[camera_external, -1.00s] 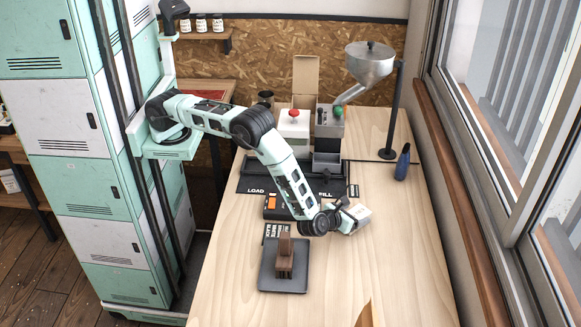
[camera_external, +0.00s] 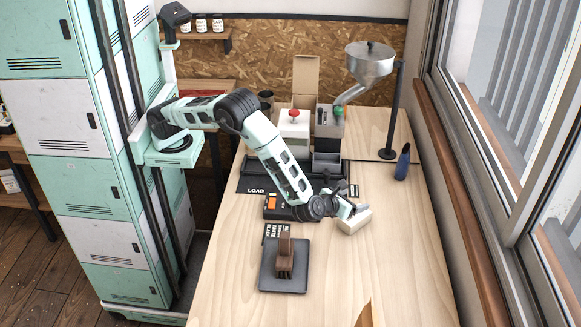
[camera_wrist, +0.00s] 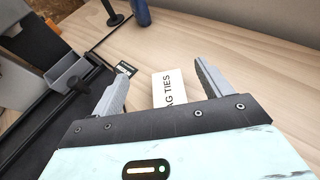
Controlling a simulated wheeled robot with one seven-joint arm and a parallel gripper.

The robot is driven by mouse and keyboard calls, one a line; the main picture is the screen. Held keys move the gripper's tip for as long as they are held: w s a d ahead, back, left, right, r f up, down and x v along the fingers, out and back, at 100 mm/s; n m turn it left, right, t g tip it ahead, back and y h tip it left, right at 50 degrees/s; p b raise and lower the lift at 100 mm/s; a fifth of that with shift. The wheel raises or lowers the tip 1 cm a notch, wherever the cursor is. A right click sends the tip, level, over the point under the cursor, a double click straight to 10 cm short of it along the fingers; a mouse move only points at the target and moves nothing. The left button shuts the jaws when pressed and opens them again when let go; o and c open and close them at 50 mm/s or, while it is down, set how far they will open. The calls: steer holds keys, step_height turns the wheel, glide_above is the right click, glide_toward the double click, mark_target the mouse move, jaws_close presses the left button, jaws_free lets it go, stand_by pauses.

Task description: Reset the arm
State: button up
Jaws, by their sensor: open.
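My gripper (camera_external: 352,209) is above the right part of the wooden table, beside a small pale box (camera_external: 355,221). In the wrist view my gripper (camera_wrist: 160,90) has its two grey fingers spread wide with nothing held between them. My arm reaches from the column at left over the table, bent at the elbow.
A dark tray (camera_external: 268,284) with a brown block (camera_external: 284,258) stands at the front. Behind my gripper are a black mat (camera_external: 250,184), a white machine with a red knob (camera_external: 294,125) and a hopper (camera_external: 370,66). A blue bottle (camera_external: 402,164) stands at right. The table's front right is mostly clear.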

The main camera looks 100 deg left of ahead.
steer(key=s+a+r+n+g+h, duration=0.3)
steer(key=s+a+n+g, duration=0.3)
steer(key=s+a+n, duration=0.45)
steer(key=s+a+r+n+h, duration=0.2)
steer(key=s+a+n, duration=0.1)
steer(key=s+n, duration=0.4)
steer(key=s+a+r+n+h, duration=0.2)
steer(key=s+n, duration=0.2)
steer(key=s, duration=0.4)
steer(key=s+a+r+n+h, duration=0.2)
steer(key=s+a+n+h, duration=0.1)
steer(key=s+n, duration=0.4)
steer(key=s+a+r+n+g+y, duration=0.1)
steer(key=s+a+n, duration=0.5)
steer(key=s+a, duration=0.7)
steer(key=a+r+g, duration=0.1)
steer(key=a+g, duration=0.1)
steer(key=a, duration=0.2)
steer(key=shift+s+g, duration=0.2)
steer(key=shift+g, duration=0.1)
steer(key=shift+r, duration=0.1)
